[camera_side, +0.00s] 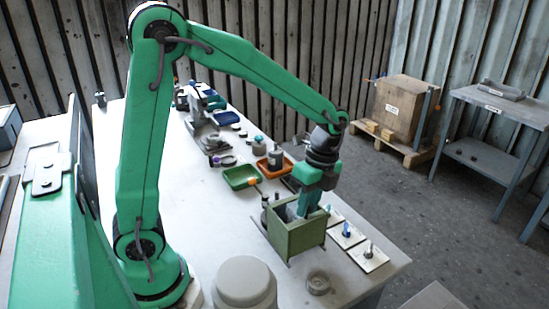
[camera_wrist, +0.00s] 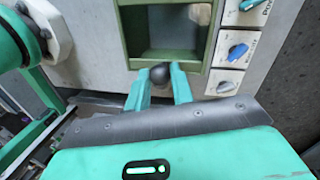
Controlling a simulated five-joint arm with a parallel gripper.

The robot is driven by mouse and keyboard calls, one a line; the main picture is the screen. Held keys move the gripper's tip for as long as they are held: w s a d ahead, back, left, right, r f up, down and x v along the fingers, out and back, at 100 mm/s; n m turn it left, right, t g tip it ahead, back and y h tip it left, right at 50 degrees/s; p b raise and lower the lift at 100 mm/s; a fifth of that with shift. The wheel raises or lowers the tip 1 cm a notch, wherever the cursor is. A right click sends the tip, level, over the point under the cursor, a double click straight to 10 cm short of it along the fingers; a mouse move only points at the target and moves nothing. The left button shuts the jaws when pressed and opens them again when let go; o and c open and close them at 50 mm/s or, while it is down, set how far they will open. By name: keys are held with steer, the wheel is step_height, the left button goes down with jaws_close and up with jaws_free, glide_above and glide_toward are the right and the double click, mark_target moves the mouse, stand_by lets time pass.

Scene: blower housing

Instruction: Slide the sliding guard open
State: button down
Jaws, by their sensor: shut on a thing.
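The olive-green blower housing (camera_side: 296,238) stands near the table's front right part. In the wrist view its green frame (camera_wrist: 128,30) surrounds a square opening. A dark round knob (camera_wrist: 158,76) sits at the near edge of this frame. My gripper (camera_wrist: 161,80) is shut on the knob, one green finger on each side. In the side view my gripper (camera_side: 306,207) points down into the top of the housing, and its fingertips are partly hidden there. I cannot clearly make out the sliding guard's panel or how far it is open.
Switch plates with small knobs (camera_side: 346,235) lie right of the housing. A green tray (camera_side: 241,177) and an orange tray (camera_side: 274,164) sit behind it. A grey round canister (camera_side: 245,283) and a small ring (camera_side: 318,283) stand in front. The table between my base and the housing is mostly clear.

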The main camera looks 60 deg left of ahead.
steer(key=c, duration=1.2)
jaws_free()
steer(key=shift+r, duration=0.2)
step_height(320, 180, up, 7)
steer(key=w, duration=0.1)
steer(key=shift+w+r, duration=0.2)
steer(key=shift+w, duration=0.05)
